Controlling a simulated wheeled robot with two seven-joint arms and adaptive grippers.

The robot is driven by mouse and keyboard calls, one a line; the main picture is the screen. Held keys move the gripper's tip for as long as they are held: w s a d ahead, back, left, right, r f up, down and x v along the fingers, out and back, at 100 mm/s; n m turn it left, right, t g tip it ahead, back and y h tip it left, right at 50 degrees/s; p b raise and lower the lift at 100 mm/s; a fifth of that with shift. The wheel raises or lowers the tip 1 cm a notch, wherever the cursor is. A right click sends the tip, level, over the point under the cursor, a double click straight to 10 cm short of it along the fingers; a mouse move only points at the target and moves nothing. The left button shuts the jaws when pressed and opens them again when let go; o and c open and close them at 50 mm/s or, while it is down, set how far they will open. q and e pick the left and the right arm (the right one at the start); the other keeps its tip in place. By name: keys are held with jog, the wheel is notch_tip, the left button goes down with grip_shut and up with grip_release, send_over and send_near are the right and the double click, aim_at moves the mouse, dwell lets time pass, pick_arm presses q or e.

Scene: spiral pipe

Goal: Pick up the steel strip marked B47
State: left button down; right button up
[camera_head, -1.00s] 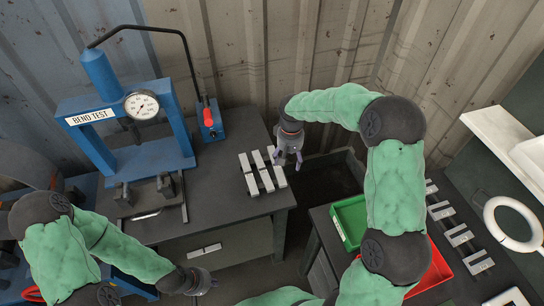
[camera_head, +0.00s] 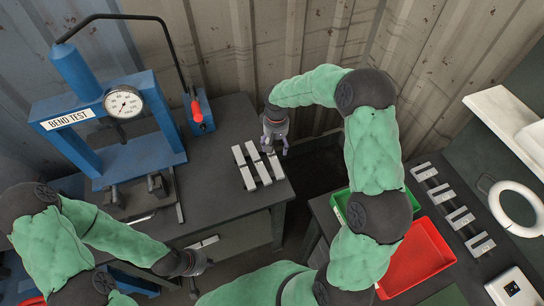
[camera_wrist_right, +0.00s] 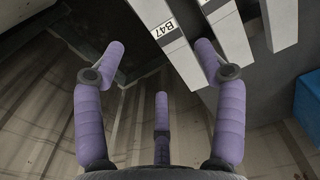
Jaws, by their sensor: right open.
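The steel strip marked B47 (camera_wrist_right: 168,32) is a pale grey bar with a black-on-white label at the top of the right wrist view. It is the leftmost of the strips there. In the head view it appears to be the rightmost strip (camera_head: 271,163) on the bench, its label unreadable. My right gripper (camera_head: 276,150) is open and empty by the far end of that strip. In the right wrist view its purple fingers (camera_wrist_right: 160,52) are spread, with B47 beyond the gap. My left gripper (camera_head: 195,264) is low in front of the bench, its fingers too small to read.
Other strips (camera_head: 246,168) lie close beside B47. A blue bend-test press (camera_head: 140,160) stands left on the dark bench (camera_head: 225,195). A corrugated wall (camera_head: 250,50) is close behind. A red bin (camera_head: 422,260) and green bin (camera_head: 343,200) are at right.

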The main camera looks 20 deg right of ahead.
aim_at(274, 153)
jog(key=f, duration=0.5)
jog(key=shift+w+a+b, duration=0.2)
jog(key=shift+a+b, duration=0.1)
jog(key=shift+b, duration=0.05)
jog(key=shift+r, duration=0.1)
grip_shut()
